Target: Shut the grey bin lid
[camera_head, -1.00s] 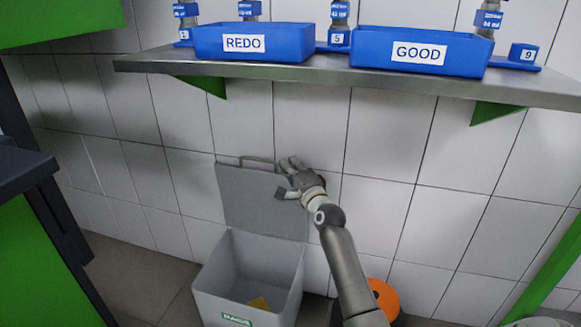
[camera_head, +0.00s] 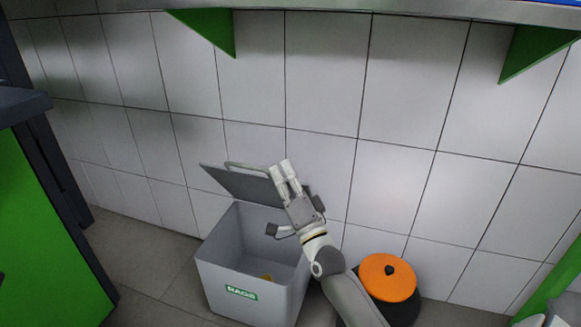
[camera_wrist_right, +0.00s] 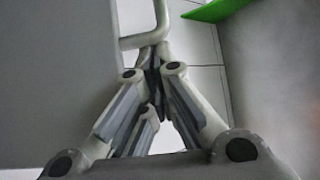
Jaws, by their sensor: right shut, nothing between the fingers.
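The grey bin (camera_head: 225,280) stands on the floor against the tiled wall, with a green RAGS label on its front. Its grey lid (camera_head: 235,182) is partly open, tilted over the back of the opening, and a thin handle (camera_head: 245,167) is on its edge. My right gripper (camera_head: 284,168) is shut and empty at the right end of the lid, by the handle. In the right wrist view, the lid (camera_wrist_right: 50,70) fills the left side. The gripper's fingertips (camera_wrist_right: 153,55) meet just below the handle (camera_wrist_right: 150,40); I cannot tell whether they touch it. My left gripper is out of view.
A dark round container with an orange lid (camera_head: 378,277) stands right of the bin, beside my right arm. A green and dark cabinet (camera_head: 40,220) is at the left. A metal shelf (camera_head: 420,8) with green brackets crosses the top. Something yellow (camera_head: 266,277) lies inside the bin.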

